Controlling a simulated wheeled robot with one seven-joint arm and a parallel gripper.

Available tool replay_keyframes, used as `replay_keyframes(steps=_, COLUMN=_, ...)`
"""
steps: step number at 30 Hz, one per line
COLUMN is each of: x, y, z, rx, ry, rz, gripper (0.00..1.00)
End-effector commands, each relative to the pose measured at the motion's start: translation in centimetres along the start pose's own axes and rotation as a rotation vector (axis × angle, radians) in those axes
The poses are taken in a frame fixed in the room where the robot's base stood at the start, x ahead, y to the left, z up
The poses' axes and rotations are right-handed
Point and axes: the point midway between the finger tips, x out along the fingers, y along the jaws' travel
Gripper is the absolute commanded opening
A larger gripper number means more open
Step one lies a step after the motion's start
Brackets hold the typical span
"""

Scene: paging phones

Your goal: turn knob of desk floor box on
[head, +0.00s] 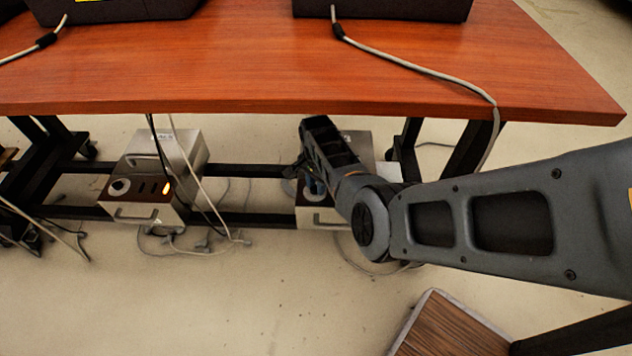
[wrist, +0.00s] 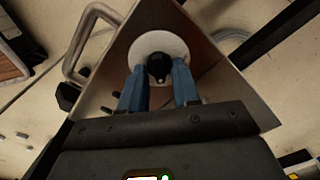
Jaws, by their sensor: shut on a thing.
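The desk floor box (head: 308,216) stands under the desk at the centre right of the head view, mostly hidden behind my arm. In the wrist view, its dark panel (wrist: 205,50) carries a round white dial with a black knob (wrist: 159,63) at its middle. My gripper (wrist: 159,78) has its two blue fingers on either side of the knob and is shut on it. In the head view, only a bit of the blue fingers (head: 314,187) shows, and the knob is hidden.
A second floor box (head: 150,212) with a white dial and a lit orange switch stands to the left. The wooden desk top (head: 270,75) hangs over both boxes. Loose cables (head: 200,190) run down to the floor. A wood-topped item (head: 450,330) stands at the front right.

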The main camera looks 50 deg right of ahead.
Motion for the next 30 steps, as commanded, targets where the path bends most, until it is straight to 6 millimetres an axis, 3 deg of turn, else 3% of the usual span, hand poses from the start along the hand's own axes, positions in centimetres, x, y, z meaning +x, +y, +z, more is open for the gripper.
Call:
replay_keyframes(steps=9, x=0.00, y=0.06, z=0.02, rx=0.104, ry=0.000, rz=0.000, gripper=0.01)
replay_keyframes(steps=24, x=0.03, y=0.07, z=0.02, rx=0.119, ry=0.000, rz=0.000, gripper=0.01)
replay_keyframes(steps=25, x=0.03, y=0.07, z=0.02, rx=0.119, ry=0.000, rz=0.000, gripper=0.34)
replay_keyframes(steps=30, x=0.02, y=0.07, z=0.01, rx=0.119, ry=0.000, rz=0.000, gripper=0.50)
